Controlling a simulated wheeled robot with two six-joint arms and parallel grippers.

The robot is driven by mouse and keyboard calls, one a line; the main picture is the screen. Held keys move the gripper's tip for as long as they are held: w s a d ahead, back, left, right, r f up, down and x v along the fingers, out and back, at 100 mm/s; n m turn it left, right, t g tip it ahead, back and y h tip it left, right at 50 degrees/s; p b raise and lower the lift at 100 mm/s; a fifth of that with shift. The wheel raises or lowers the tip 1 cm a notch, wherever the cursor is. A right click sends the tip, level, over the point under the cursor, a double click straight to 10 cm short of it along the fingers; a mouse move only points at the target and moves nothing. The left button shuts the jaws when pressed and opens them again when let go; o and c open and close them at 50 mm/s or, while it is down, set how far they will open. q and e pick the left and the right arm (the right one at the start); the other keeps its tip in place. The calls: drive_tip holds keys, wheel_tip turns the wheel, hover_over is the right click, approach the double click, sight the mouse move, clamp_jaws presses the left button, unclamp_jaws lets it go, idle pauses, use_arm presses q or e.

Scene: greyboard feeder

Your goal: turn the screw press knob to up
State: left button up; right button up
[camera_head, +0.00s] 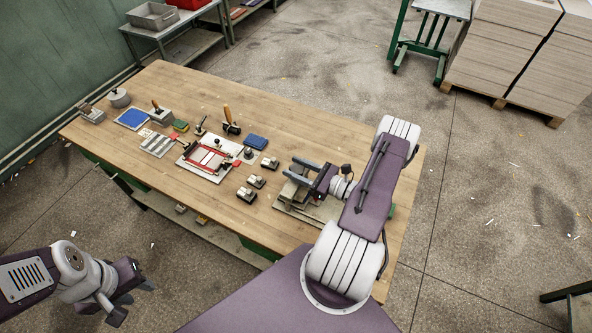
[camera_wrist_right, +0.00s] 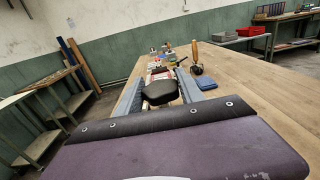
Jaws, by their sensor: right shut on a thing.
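The screw press (camera_head: 291,193) stands near the right end of the workbench, on a light base, partly hidden by my right arm. Its dark rounded knob (camera_wrist_right: 160,92) sits between the two grey fingers of my right gripper (camera_wrist_right: 159,84) in the wrist view. In the head view my right gripper (camera_head: 290,167) reaches over the press from the right, shut on the knob. Which way the knob is turned is hard to tell. My left gripper (camera_head: 130,291) hangs off the bench's front at lower left, and its fingers are unclear.
A red-framed fixture (camera_head: 209,159) lies mid-bench, with small dark-topped blocks (camera_head: 256,181), a blue pad (camera_head: 255,142) and a wooden-handled tool (camera_head: 228,116) around it. Bare wood (camera_head: 310,125) lies behind the press. Stacked greyboard (camera_head: 510,45) stands on the floor beyond.

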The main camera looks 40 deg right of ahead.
drive_tip(key=n+g+y+b, duration=0.2)
drive_tip(key=b, duration=0.1)
drive_tip(key=n+g+y+b, duration=0.5)
drive_tip(key=g+y+b, duration=0.1)
drive_tip(key=shift+s+a+f, duration=0.1)
drive_tip(key=shift+f, duration=0.15)
drive_tip(key=shift+r+n+g+y+b, duration=0.25)
drive_tip(key=shift+n+g+y+b, duration=0.55)
drive_tip(key=shift+n+g+b, duration=0.55)
drive_tip(key=o, duration=1.4)
